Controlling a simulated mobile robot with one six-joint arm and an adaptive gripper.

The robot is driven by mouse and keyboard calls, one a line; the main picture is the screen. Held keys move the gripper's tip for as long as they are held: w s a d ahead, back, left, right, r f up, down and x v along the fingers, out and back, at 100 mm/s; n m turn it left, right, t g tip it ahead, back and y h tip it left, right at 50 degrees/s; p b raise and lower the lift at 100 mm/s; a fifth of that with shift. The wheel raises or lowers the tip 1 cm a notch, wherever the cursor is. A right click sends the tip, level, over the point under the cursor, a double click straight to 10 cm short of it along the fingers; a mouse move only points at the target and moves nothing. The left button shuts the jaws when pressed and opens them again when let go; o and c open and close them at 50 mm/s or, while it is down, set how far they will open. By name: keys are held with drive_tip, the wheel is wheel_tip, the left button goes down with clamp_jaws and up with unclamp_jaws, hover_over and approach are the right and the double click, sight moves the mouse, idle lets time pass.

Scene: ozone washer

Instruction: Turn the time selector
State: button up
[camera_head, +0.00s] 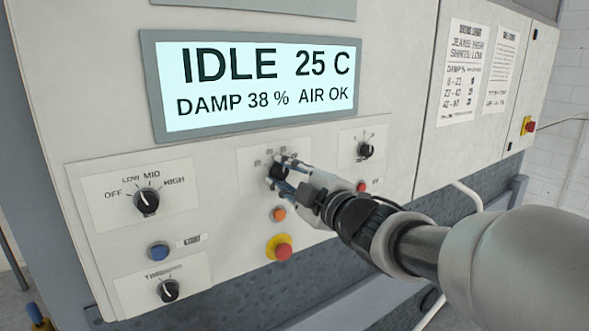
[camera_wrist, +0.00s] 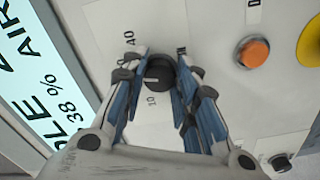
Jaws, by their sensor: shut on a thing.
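The time selector appears to be the black round knob (camera_head: 277,172) in the middle of the panel. It shows in the wrist view (camera_wrist: 160,73) with 10 and 40 printed around it. A pale pointer mark on it points left in the wrist view, between those numbers. My gripper (camera_head: 283,174) reaches in from the right. In the wrist view my gripper (camera_wrist: 157,85) has its blue-padded fingers on both sides of the knob, shut on it. The fingers hide part of the knob and its scale.
The display (camera_head: 262,84) reads IDLE 25 C, DAMP 38 %, AIR OK. An OFF/LOW/MID/HIGH knob (camera_head: 146,201) is left, another knob (camera_head: 365,150) right. Below my gripper are an orange button (camera_head: 279,214) and a red stop button (camera_head: 283,251). A blue button (camera_head: 158,251) is lower left.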

drive_tip(key=m+p, duration=0.2)
drive_tip(key=m, duration=0.2)
drive_tip(key=shift+r+m, duration=0.1)
drive_tip(key=shift+m, duration=0.2)
drive_tip(key=shift+m+p, duration=0.9)
drive_tip(key=shift+m, duration=1.1)
drive_tip(key=o, duration=1.1)
drive_tip(key=shift+c, duration=0.2)
